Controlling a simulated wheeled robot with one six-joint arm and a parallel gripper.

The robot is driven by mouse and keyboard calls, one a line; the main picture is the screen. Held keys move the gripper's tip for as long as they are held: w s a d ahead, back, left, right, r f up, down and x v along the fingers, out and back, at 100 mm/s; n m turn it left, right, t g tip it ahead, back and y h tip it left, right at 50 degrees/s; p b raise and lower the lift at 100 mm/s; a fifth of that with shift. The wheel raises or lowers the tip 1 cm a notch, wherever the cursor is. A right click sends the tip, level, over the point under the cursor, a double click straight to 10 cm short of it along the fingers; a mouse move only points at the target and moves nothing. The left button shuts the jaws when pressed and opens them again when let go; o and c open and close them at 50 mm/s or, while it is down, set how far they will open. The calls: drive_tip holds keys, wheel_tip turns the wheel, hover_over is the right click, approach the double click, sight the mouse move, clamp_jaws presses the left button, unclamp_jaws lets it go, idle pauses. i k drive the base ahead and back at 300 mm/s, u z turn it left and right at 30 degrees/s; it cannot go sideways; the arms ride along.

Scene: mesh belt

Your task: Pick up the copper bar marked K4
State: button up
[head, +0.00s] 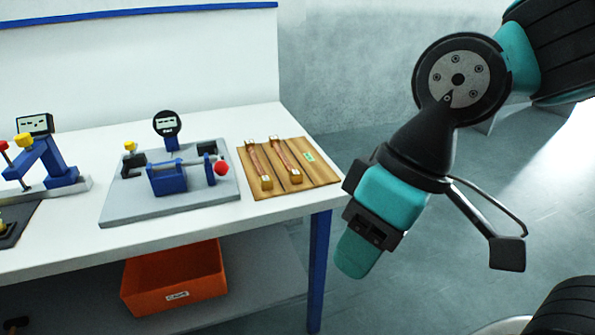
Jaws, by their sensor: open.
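Two copper bars lie side by side on a wooden board (313,178) at the right end of the white table. The left bar (258,165) and the right bar (287,162) both have lighter end pieces. I cannot read any K4 mark on either bar. A small green label (309,156) sits on the board to their right. My gripper (372,240) hangs to the right of the table, apart from the bars and board. It is open, with nothing seen in it; the view of its fingers is partial.
A grey fixture plate (120,208) with a blue clamp (167,180), red knob (221,168) and round gauge (166,124) stands left of the board. Another blue device (58,165) is farther left. An orange bin (172,275) sits on the lower shelf.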

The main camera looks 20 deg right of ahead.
sight(295, 175)
drive_tip(key=z, duration=0.05)
drive_tip(key=k, duration=0.6)
drive_tip(key=u, duration=0.7)
drive_tip(key=i, duration=1.65)
drive_tip(key=z, duration=0.6)
